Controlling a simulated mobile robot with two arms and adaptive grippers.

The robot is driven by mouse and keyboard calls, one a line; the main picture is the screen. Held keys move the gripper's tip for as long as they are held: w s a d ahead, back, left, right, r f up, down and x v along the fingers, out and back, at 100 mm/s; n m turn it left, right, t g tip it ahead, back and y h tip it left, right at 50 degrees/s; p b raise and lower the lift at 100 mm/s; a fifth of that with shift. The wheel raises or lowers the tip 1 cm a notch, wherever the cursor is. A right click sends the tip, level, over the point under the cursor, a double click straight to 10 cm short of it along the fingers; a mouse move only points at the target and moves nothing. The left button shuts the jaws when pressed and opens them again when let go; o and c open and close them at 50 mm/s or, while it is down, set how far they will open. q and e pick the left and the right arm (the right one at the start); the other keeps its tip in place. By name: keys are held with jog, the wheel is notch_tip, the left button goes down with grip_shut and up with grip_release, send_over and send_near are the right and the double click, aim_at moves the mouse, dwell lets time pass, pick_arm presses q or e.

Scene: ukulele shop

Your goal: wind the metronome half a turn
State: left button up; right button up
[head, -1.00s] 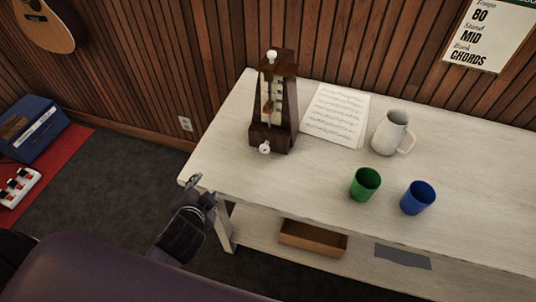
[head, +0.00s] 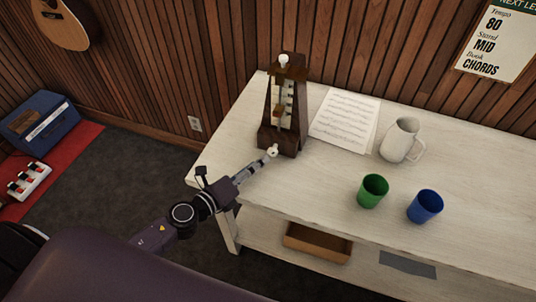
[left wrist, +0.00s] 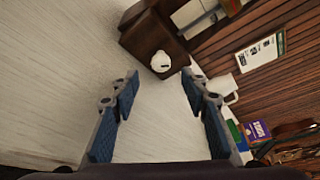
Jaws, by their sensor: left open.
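The metronome (head: 283,115) is a dark wooden tapered case standing upright at the left end of the pale table, with a light scale on its front and a white knob on top. Its white winding key (head: 272,151) sticks out low on the front. In the left wrist view the key (left wrist: 161,62) shows on the dark case (left wrist: 150,38), just beyond the fingertips and between them. My left gripper (head: 262,161) is open and empty, pointing at the key. Its two blue-padded fingers (left wrist: 160,82) are spread either side of the key's line. I cannot tell whether they touch it.
A music sheet (head: 345,119) and a white pitcher (head: 399,140) stand right of the metronome on the table (head: 310,185). A green cup (head: 373,191) and a blue cup (head: 425,206) are nearer the front. A wooden tray (head: 317,244) is on the lower shelf.

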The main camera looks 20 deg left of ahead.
aim_at(272, 153)
pick_arm(q)
jog(key=x, duration=0.6)
jog(key=shift+w, duration=0.1)
